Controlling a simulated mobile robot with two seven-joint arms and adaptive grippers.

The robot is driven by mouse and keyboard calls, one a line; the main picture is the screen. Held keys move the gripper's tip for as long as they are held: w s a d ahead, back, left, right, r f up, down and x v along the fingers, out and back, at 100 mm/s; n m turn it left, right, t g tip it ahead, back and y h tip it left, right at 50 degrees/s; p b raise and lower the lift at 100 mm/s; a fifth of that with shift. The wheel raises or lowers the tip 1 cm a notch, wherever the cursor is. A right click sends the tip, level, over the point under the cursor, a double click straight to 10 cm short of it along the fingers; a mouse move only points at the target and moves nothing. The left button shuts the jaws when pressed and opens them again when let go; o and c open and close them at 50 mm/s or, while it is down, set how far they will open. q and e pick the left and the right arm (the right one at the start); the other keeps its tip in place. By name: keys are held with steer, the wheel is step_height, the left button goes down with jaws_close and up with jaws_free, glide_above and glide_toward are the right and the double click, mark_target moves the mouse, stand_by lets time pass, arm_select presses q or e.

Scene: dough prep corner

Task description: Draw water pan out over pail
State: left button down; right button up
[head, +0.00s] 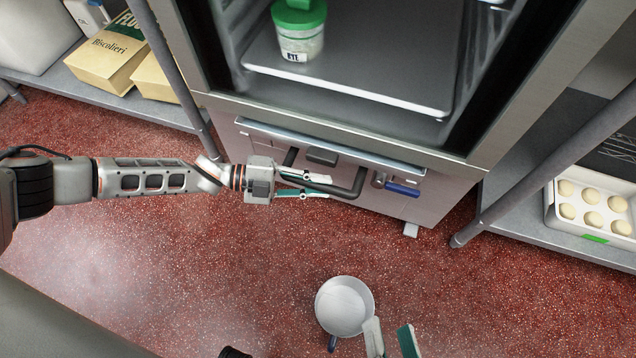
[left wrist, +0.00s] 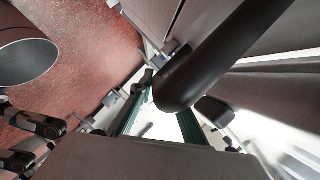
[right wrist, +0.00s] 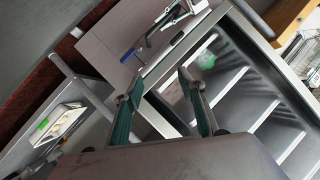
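The water pan (head: 262,150) is a grey drawer-like front low under the cabinet, with a black bar handle (head: 345,193) and a blue-levered tap (head: 403,190). My left gripper (head: 328,188) is at this handle with its fingers apart. In the left wrist view the black bar (left wrist: 215,55) looms close and hides part of one finger; I cannot tell whether it lies between the fingers. The white pail (head: 344,303) stands on the floor, in front of and below the pan. My right gripper (head: 389,335) is open and empty, and appears beside the pail in the head view.
The open cabinet above holds a shelf (head: 350,82) with a green-lidded tub (head: 299,32). Racks stand on both sides; flour bags (head: 108,58) are left and a tray of dough balls (head: 598,232) is right. Red floor (head: 200,270) is clear around the pail.

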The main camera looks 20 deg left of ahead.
arm_select(q)
steer(key=shift+s+r, duration=0.1)
steer(key=shift+s, duration=0.35)
steer(key=s+p, duration=0.6)
steer(key=s, duration=1.9)
arm_select(e)
steer(key=w+d+n+g+h, duration=0.1)
steer(key=d+n, duration=0.5)
steer(key=d, duration=0.1)
steer(key=shift+w+r, duration=0.3)
steer(key=shift+w, duration=0.05)
steer(key=shift+f, duration=0.15)
arm_select(q)
steer(key=c, duration=1.9)
jaws_free()
arm_select(e)
steer(key=shift+a+r, duration=0.1)
steer(key=shift+r, duration=0.2)
